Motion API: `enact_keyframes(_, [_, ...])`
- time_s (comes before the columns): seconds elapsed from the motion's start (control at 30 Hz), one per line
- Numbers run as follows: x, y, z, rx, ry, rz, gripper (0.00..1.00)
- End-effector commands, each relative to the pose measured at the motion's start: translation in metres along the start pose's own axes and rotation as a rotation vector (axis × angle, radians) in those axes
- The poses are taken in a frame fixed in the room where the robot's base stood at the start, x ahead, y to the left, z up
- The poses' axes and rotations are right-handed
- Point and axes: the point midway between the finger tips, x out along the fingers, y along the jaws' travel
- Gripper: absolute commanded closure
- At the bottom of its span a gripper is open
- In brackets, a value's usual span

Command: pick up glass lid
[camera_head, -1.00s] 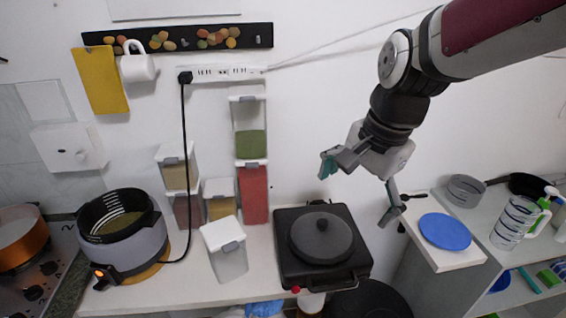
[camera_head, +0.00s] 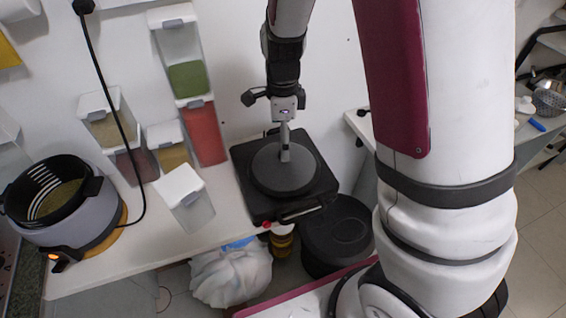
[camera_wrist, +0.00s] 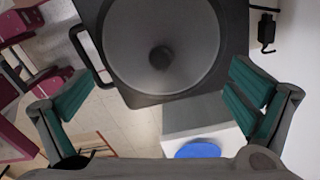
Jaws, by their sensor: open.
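The lid (camera_head: 281,178) is a round dark grey disc lying on the black square hot plate (camera_head: 315,204). In the wrist view the lid (camera_wrist: 128,42) fills the top middle, with its dark round knob (camera_wrist: 160,57) in clear sight. In the head view my gripper (camera_head: 284,150) is over the lid and hides the knob; one finger points down in front of it. In the wrist view my gripper (camera_wrist: 158,100) is open and empty, with its green-padded fingers wide apart. The lid appears beyond the fingertips, and I see no contact.
Clear spice dispensers (camera_head: 190,205) stand left of the hot plate, some stacked. A grey cooker (camera_head: 65,215) is further left. The hot plate's handle (camera_wrist: 90,55) sticks out at its front edge. A blue plate (camera_wrist: 198,150) lies on a white surface nearby.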

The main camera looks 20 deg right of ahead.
Motion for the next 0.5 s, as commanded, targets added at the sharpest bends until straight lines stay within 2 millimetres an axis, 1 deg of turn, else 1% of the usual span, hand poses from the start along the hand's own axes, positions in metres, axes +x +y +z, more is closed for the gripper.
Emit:
enact_keyframes(0.03, [0.007,0.001,-0.001,0.001,0.002,0.003,0.0])
enact_keyframes(0.1, [0.013,0.001,-0.001,0.0,0.001,0.002,0.0])
enact_keyframes(0.27, [0.021,0.001,-0.002,0.0,0.001,0.002,0.0])
enact_keyframes(0.5, [0.052,-0.001,-0.007,0.0,0.001,0.004,0.0])
